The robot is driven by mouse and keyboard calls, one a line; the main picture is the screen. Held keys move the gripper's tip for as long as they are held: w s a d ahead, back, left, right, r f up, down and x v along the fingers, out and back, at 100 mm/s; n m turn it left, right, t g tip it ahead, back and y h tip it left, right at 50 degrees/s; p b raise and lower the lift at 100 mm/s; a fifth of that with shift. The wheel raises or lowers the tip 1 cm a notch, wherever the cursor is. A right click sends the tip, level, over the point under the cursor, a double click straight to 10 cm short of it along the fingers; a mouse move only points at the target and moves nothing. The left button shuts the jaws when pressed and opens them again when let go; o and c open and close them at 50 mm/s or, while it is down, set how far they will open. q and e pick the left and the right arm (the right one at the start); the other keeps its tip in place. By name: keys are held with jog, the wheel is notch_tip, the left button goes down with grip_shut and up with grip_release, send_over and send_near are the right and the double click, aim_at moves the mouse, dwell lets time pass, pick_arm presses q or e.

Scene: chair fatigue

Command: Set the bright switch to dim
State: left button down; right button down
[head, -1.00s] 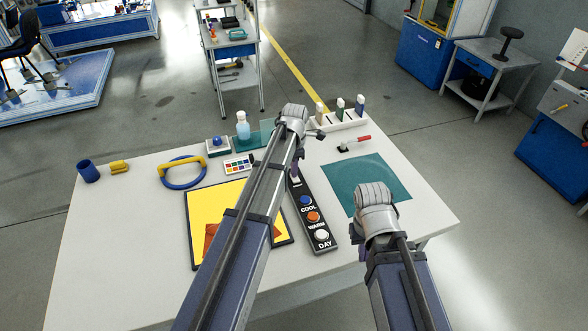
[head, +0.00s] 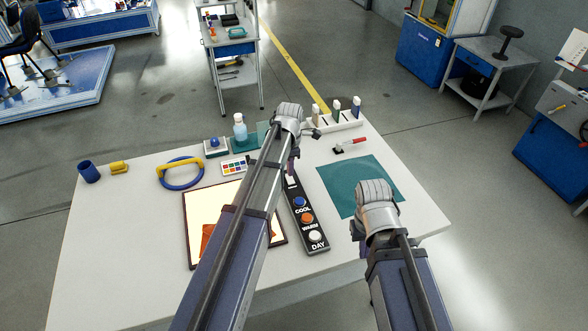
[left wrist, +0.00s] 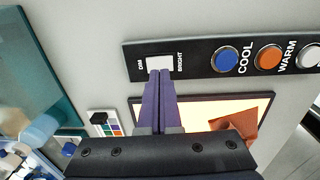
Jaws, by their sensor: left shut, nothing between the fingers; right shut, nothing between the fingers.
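The black control strip (head: 294,207) lies on the table with a white rocker switch at its far end, mostly hidden by my left arm in the head view. In the left wrist view the white rocker (left wrist: 159,63) sits between the words DIM, on the left, and BRIGHT, on the right. My left gripper (left wrist: 160,74) is shut and empty, its tips at the rocker's near edge; whether they touch it I cannot tell. In the head view it points down at the strip's far end. My right gripper (head: 357,235) is shut and empty, right of the strip.
The strip also carries blue (left wrist: 226,59), orange (left wrist: 269,57) and white (head: 315,236) buttons. A glowing framed panel (head: 198,200) lies left of it, a teal mat (head: 340,178) right. The table's left front is clear.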

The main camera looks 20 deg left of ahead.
notch_tip(320, 180, up, 11)
jog(key=p, duration=1)
jog(key=shift+w+d+r, duration=0.15)
jog(key=shift+d, duration=0.1)
